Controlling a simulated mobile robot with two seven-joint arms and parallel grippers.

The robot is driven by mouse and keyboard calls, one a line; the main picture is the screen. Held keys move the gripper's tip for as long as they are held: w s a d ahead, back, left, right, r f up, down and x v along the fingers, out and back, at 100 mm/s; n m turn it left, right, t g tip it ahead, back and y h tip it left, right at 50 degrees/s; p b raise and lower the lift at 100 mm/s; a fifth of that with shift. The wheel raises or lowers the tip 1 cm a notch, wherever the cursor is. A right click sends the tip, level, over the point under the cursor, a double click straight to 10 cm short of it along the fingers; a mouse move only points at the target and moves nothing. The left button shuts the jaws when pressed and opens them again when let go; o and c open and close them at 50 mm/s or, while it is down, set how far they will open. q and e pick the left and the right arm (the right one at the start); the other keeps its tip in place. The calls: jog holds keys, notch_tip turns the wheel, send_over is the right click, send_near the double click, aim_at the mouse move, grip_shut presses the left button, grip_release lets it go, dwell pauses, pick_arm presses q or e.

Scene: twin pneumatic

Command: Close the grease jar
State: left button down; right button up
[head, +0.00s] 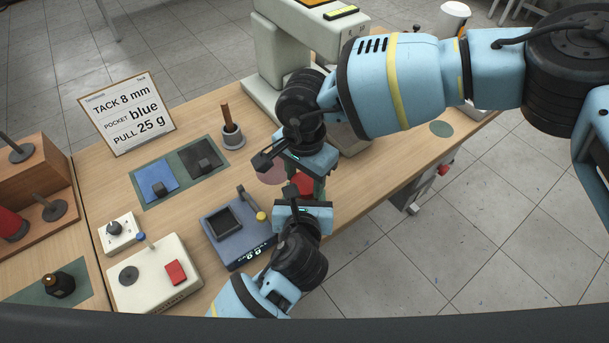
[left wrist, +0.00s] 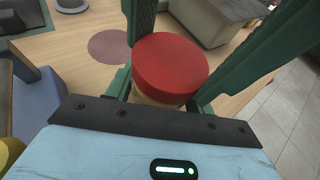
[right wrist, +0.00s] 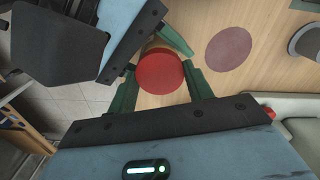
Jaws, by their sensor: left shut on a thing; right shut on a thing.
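The grease jar has a round red lid (head: 302,184) and a pale tan body (left wrist: 152,97). The lid also shows in the left wrist view (left wrist: 171,68) and the right wrist view (right wrist: 160,72). The lid sits over the mouth of the body; I cannot tell how tightly. My left gripper (head: 305,196) is shut on the jar body, low, from the front. My right gripper (head: 316,184) comes from above, its green fingers shut on both sides of the lid. In the head view the fingers hide most of the jar.
A pink disc (head: 272,174) lies on the bench beside the jar. A blue-grey scale (head: 236,232) stands to the left of my left gripper. A pale machine (head: 276,60) stands behind my right gripper. A grey cup with a brown stick (head: 231,134) stands further back.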

dwell(0.3)
jog(key=o, duration=1.1)
jog(key=shift+r, duration=0.1)
jog(key=shift+r, duration=2.2)
jog(key=shift+c, duration=0.4)
